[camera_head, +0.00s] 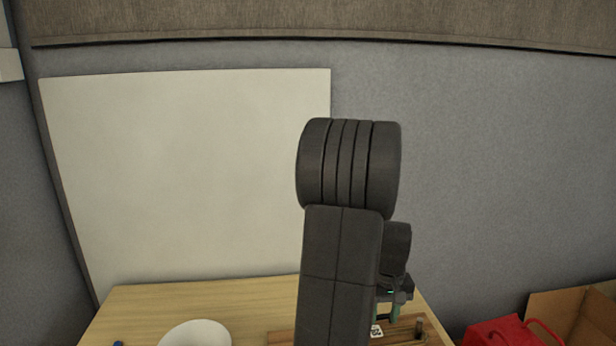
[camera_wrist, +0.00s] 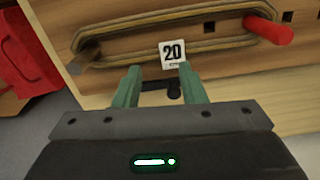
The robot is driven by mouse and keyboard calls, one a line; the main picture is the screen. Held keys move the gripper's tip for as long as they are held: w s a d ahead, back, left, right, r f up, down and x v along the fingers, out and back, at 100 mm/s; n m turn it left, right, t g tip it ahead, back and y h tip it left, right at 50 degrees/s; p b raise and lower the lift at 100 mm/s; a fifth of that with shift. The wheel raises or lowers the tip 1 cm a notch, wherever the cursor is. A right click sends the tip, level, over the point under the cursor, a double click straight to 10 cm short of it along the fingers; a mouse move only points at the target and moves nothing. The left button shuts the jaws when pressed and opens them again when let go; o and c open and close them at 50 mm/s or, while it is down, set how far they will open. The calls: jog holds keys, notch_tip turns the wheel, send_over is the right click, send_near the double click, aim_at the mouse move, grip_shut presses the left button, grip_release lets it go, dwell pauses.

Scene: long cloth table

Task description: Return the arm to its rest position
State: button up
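My arm (camera_head: 340,270) stands up through the middle of the head view and hides much of my gripper. A small part of the gripper shows to its right, low over the table. In the wrist view, the two green fingers of my gripper (camera_wrist: 158,72) are spread apart. A small dark part (camera_wrist: 160,87) shows between them; I cannot tell whether it lies beyond the fingers, but neither finger visibly clamps it. Past the fingertips is a wooden board (camera_wrist: 130,22) with a white tag marked 20 (camera_wrist: 172,53).
A belt-like loop (camera_wrist: 160,40) runs around a red peg (camera_wrist: 270,28) and a wooden peg. A white dish (camera_head: 197,334) stands on the wooden table (camera_head: 190,298). A pale panel (camera_head: 180,170) stands behind.

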jog(key=n, duration=0.1)
jog(key=s+d+n, duration=0.1)
jog(key=n, duration=0.1)
jog(key=shift+d+n+b, duration=0.15)
jog(key=shift+n+b, duration=0.15)
jog(key=shift+b, duration=0.05)
jog(key=d+n, duration=0.1)
jog(key=n, duration=0.1)
jog(key=d+n+b, duration=0.1)
jog(key=n, duration=0.1)
jog(key=shift+s, duration=0.15)
jog(key=shift+r, duration=0.9)
jog(key=shift+a, duration=0.15)
